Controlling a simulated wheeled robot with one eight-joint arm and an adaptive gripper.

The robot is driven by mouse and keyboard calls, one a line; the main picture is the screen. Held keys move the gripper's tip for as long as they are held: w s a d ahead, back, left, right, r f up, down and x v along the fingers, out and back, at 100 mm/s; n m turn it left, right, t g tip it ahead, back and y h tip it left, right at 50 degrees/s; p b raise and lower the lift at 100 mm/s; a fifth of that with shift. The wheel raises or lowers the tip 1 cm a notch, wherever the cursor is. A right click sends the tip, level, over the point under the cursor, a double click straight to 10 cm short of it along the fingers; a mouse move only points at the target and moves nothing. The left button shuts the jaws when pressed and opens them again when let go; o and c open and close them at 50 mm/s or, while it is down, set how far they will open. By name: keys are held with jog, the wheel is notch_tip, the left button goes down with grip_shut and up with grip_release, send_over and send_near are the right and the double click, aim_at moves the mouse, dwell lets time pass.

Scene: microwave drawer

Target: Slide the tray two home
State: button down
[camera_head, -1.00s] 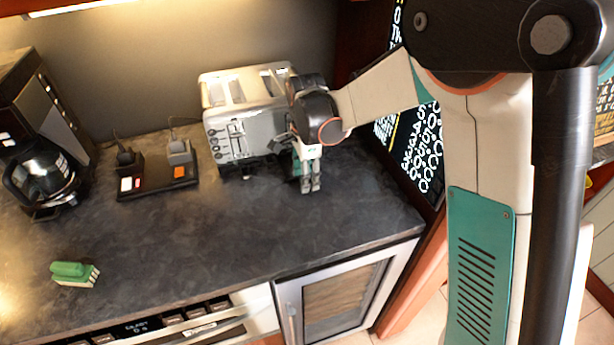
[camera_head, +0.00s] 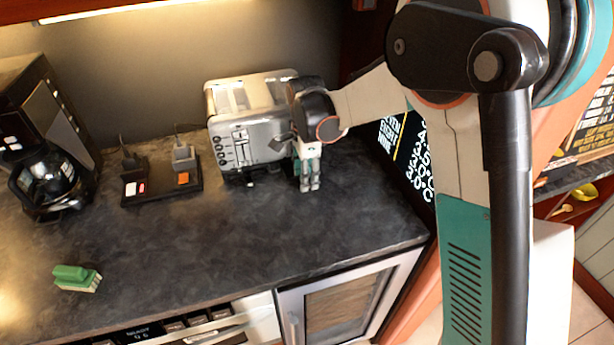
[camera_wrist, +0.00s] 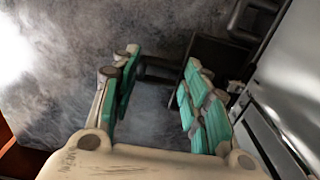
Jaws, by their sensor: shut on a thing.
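The silver toaster (camera_head: 243,140) stands at the back of the dark counter. My gripper (camera_head: 310,186) points down just right of its front, low over the counter. In the wrist view, a dark flat tray (camera_wrist: 215,58) shows beside the toaster's silver side (camera_wrist: 290,85), beyond my fingertips (camera_wrist: 163,68). My fingers stand apart with a dark edge between their tips, and the gripper is shut on it. It appears to be part of the tray. How far the tray sits inside the toaster is hidden. A small dark tab (camera_head: 250,183) shows under the toaster's front.
A coffee maker (camera_head: 48,178) stands at the left. A black base (camera_head: 160,186) with switches and plugs lies left of the toaster. A green brush (camera_head: 77,277) lies at the front left. The counter's middle is clear. A dark panel with white lettering (camera_head: 412,155) stands right.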

jog(key=shift+w, duration=0.1)
dwell(0.3)
jog(key=shift+w, duration=0.1)
jog(key=c, duration=0.8)
grip_release()
jog(key=shift+c, duration=0.2)
jog(key=shift+r, duration=0.1)
jog(key=shift+s+d+r, duration=0.25)
jog(key=shift+s+d, duration=0.4)
jog(key=shift+s, duration=0.15)
jog(key=shift+s+d+r+p, duration=0.25)
jog(key=shift+s+d+r, duration=0.1)
jog(key=shift+s, duration=0.8)
jog(key=shift+s+d+r+p, duration=0.2)
jog(key=shift+s+d+r, duration=0.1)
jog(key=shift+s, duration=0.85)
jog(key=shift+s+d+r+p, duration=0.25)
jog(key=shift+s+d+r, duration=0.1)
jog(key=shift+s, duration=0.8)
